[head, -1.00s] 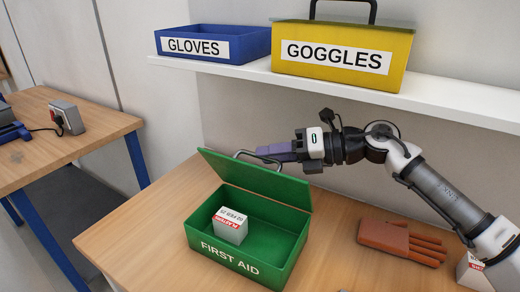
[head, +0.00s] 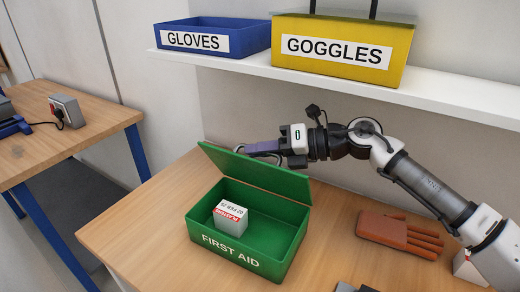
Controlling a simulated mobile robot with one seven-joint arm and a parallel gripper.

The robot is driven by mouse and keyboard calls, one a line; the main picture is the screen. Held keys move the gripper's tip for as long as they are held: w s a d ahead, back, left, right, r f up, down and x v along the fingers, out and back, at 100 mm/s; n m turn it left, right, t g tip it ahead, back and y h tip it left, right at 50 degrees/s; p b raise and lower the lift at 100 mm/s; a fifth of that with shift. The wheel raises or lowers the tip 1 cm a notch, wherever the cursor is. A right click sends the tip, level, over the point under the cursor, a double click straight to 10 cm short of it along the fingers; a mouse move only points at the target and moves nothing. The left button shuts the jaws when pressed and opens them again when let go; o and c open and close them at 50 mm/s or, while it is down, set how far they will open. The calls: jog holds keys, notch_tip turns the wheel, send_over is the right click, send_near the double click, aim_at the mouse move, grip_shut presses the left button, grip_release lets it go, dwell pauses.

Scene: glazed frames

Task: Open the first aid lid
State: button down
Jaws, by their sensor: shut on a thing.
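The green first aid box (head: 240,262) stands on the wooden table, with its lid (head: 258,176) raised on the far side and leaning back past upright. A white and red carton (head: 230,217) lies inside at the left. My gripper (head: 250,149) is at the top of the lid, around the dark handle on its upper edge. It is shut on the handle, though the fingertips' exact contact is partly hidden behind the lid.
Brown gloves (head: 385,229) lie on the table at the right, with a white carton (head: 466,266) partly behind my arm. A white shelf (head: 440,103) above holds a blue gloves bin (head: 225,45) and a yellow goggles box (head: 335,75). Another table (head: 80,150) stands at the left.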

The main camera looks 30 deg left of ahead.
jog(key=w+m+b, duration=0.1)
jog(key=w, duration=0.1)
jog(key=w+m+g+b, duration=0.1)
jog(key=w, duration=0.1)
jog(key=shift+w+a+r+m+y, duration=0.1)
jog(key=shift+a+m+y, duration=0.1)
jog(key=shift+m+y, duration=0.15)
jog(key=c, duration=1.5)
grip_release()
jog(key=b+v, duration=0.3)
jog(key=v, duration=0.9)
jog(key=shift+w, duration=0.1)
